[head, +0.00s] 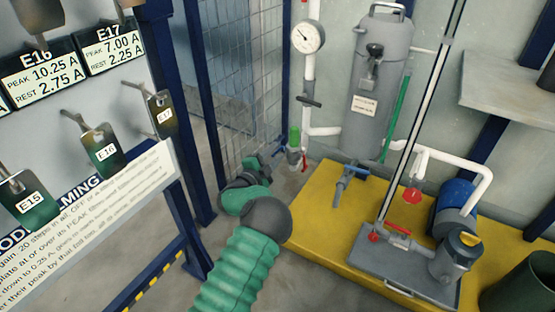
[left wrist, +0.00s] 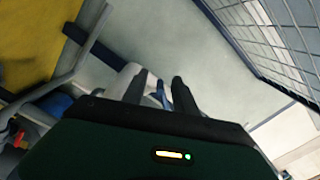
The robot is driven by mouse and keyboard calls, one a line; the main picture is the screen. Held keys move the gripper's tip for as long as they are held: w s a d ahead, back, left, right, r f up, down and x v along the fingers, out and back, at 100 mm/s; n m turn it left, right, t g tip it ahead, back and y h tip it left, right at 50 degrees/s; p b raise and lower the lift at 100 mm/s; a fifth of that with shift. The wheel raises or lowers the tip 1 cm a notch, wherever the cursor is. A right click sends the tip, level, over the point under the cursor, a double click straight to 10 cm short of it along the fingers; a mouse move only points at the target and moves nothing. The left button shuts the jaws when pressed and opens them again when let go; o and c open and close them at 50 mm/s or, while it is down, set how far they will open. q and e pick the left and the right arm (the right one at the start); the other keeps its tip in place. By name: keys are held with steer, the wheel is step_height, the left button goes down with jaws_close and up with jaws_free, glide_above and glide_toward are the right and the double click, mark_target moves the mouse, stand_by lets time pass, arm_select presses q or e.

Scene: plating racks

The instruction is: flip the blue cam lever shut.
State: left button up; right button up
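A blue lever-like handle (head: 352,172) on a small blue-grey body shows at the back edge of the yellow platform in the head view. I cannot tell for sure that it is the cam lever. My left gripper (head: 278,152) is to its left, apart from it, by the foot of the white pipe. In the left wrist view the two dark fingertips (left wrist: 160,90) are spread. A small blue piece (left wrist: 160,98) shows between them, partly hidden; whether it is touched I cannot tell. My right gripper is not in view.
A yellow platform (head: 320,215) carries a grey tank (head: 375,90), a pump (head: 452,245) and white pipes. A gauge (head: 308,37) tops the left pipe. A mesh fence (head: 250,80) stands behind my left arm. A sign rack with hanging tags (head: 102,145) stands at left.

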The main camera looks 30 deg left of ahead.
arm_select(q)
steer(key=shift+w+d, duration=0.1)
steer(key=shift+w, duration=0.95)
jaws_close()
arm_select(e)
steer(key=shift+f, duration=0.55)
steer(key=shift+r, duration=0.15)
arm_select(q)
steer(key=shift+d+n+p, duration=0.2)
steer(key=shift+n+p, duration=0.4)
steer(key=shift+p, duration=0.2)
steer(key=shift+s+d+f+n+p, duration=0.1)
steer(key=shift+d+f+n+p, duration=0.25)
steer(key=shift+n+p, duration=0.4)
steer(key=shift+w+d+f+n+p, duration=0.15)
steer(key=shift+d+n+p, duration=0.25)
steer(key=shift+n+p, duration=0.4)
steer(key=shift+s+d+f+n+p, duration=0.15)
steer(key=shift+d+f+n+p, duration=0.25)
steer(key=shift+n+p, duration=0.35)
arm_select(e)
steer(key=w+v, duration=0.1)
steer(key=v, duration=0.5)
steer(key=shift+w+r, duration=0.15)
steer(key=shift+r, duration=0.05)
